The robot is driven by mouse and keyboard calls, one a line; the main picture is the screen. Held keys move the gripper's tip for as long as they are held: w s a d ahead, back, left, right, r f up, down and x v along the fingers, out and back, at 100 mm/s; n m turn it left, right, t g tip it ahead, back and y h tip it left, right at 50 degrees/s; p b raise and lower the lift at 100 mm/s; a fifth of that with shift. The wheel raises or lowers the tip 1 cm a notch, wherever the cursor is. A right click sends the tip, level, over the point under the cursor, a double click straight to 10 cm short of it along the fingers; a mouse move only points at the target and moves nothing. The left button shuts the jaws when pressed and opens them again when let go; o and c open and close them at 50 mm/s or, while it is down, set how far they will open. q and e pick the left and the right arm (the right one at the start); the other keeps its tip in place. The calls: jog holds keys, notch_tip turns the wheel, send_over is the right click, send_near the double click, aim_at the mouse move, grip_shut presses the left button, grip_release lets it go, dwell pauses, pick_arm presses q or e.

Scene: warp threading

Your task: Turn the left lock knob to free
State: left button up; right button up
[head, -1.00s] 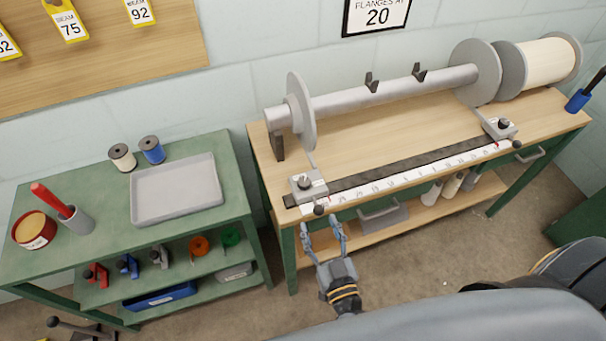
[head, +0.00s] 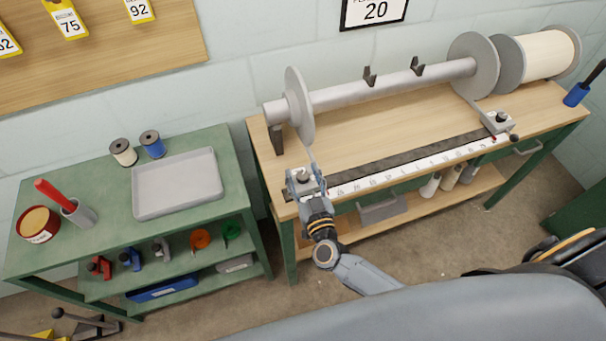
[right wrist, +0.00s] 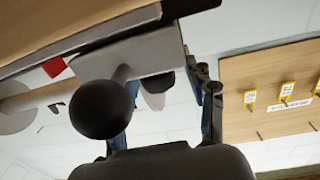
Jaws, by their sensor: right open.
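The left grey flange block (head: 303,186) sits at the left end of the white ruled scale (head: 400,168) on the wooden bench. Its front is largely covered by my right gripper (head: 306,187), which is at the block with open fingers. A round black knob (right wrist: 103,108) on a grey stem shows large and close in the right wrist view, overlapping one finger. Contact between the fingers and a knob cannot be told. The right block (head: 497,121) carries a dark knob on top and a black ball in front. My left gripper is not in view.
A silver beam (head: 390,88) with large round flanges lies behind the scale, close to the left block. A green cart (head: 110,215) with a grey tray (head: 178,184) stands left of the bench. The bench top (head: 420,125) between scale and beam is clear.

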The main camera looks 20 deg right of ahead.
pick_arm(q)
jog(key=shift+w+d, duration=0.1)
pick_arm(e)
grip_shut()
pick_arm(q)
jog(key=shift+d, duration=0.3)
